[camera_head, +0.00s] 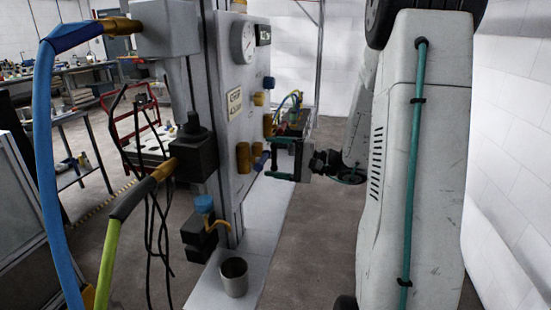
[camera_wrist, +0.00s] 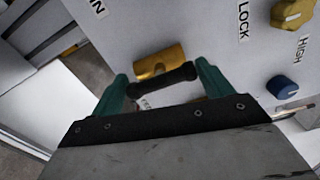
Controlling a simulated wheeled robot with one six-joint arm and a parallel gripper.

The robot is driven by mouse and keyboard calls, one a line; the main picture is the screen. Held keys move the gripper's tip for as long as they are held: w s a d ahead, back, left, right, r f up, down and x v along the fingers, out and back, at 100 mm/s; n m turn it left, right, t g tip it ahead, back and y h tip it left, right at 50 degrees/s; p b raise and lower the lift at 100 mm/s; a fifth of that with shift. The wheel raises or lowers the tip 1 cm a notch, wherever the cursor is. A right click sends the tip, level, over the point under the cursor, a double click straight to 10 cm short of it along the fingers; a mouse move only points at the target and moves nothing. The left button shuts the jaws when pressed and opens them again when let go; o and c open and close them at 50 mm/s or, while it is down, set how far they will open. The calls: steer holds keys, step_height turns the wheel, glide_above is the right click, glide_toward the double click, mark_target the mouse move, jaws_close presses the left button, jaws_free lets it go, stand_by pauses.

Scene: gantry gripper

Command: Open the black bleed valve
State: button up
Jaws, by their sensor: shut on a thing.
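The black bleed valve handle (camera_wrist: 163,83) is a short dark bar in front of a brass valve body (camera_wrist: 158,61) on the pale panel. The brass body also shows on the panel's side in the head view (camera_head: 243,157). My gripper (camera_wrist: 162,74) has its green fingers at the two ends of the black bar and is shut on it. In the head view my gripper (camera_head: 271,159) reaches the panel from the right. The black handle is hard to make out there. A label below the valve is mostly hidden by my gripper.
The wrist view shows a yellow knob (camera_wrist: 292,12) and a blue knob (camera_wrist: 283,87) to the right. The panel (camera_head: 232,120) carries a round gauge (camera_head: 243,43). A metal cup (camera_head: 234,277) stands on the base ledge. Hoses hang at the left.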

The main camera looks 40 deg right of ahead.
steer(key=o, duration=0.7)
steer(key=shift+s, duration=0.1)
steer(key=v, duration=0.7)
steer(key=shift+s+d, duration=0.2)
steer(key=shift+s, duration=0.05)
